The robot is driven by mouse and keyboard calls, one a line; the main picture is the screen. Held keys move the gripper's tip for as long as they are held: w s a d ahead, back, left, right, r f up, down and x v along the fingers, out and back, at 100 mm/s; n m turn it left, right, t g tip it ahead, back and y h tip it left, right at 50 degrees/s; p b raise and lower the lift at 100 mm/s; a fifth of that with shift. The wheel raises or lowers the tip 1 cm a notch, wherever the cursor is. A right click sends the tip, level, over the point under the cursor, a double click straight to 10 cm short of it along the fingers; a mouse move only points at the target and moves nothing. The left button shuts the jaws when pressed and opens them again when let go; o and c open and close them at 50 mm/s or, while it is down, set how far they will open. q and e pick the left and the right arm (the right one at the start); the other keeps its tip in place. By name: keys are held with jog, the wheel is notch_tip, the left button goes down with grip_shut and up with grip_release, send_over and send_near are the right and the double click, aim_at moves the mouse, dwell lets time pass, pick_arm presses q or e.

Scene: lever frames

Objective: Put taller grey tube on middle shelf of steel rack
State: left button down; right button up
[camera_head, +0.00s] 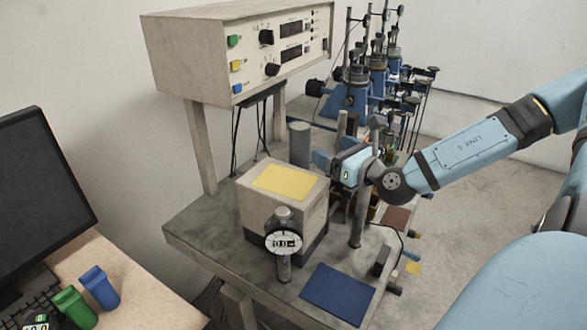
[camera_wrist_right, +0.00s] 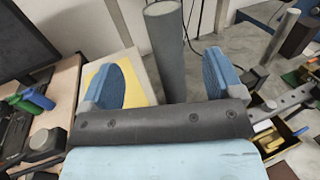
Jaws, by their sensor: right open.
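A grey tube (camera_head: 299,145) stands upright on the bench behind the box with the yellow top. In the right wrist view the tube (camera_wrist_right: 165,45) rises between the two blue fingers, with space on both sides. My right gripper (camera_head: 331,153) is open and empty, just right of the tube in the head view. A shorter, darker post (camera_head: 352,124) stands further back; I cannot tell whether it is another tube. I cannot make out a steel rack with shelves. My left gripper is not in view.
A box with a yellow top (camera_head: 285,180) and a round dial gauge (camera_head: 284,240) stand in front of the tube. A control panel (camera_head: 240,50) stands on legs above the bench. Blue apparatus (camera_head: 350,95) crowds the back. A dark blue mat (camera_head: 338,293) lies bare at the front.

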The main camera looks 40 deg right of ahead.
aim_at(299, 129)
jog(key=w, duration=0.5)
jog(key=shift+w+d, duration=0.2)
jog(key=shift+w, duration=0.2)
jog(key=shift+w+p, duration=0.35)
jog(key=shift+w, duration=0.35)
jog(key=w+p, duration=0.1)
jog(key=w, duration=0.1)
jog(key=w+p, duration=0.1)
jog(key=w, duration=0.1)
jog(key=shift+w+d+r, duration=0.2)
jog(key=shift+w, duration=0.05)
jog(key=shift+w+f, duration=0.15)
jog(key=shift+w, duration=0.2)
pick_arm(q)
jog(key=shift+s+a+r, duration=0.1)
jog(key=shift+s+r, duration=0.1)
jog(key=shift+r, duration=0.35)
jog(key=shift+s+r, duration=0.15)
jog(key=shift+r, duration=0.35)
pick_arm(e)
jog(key=c, duration=0.3)
grip_shut()
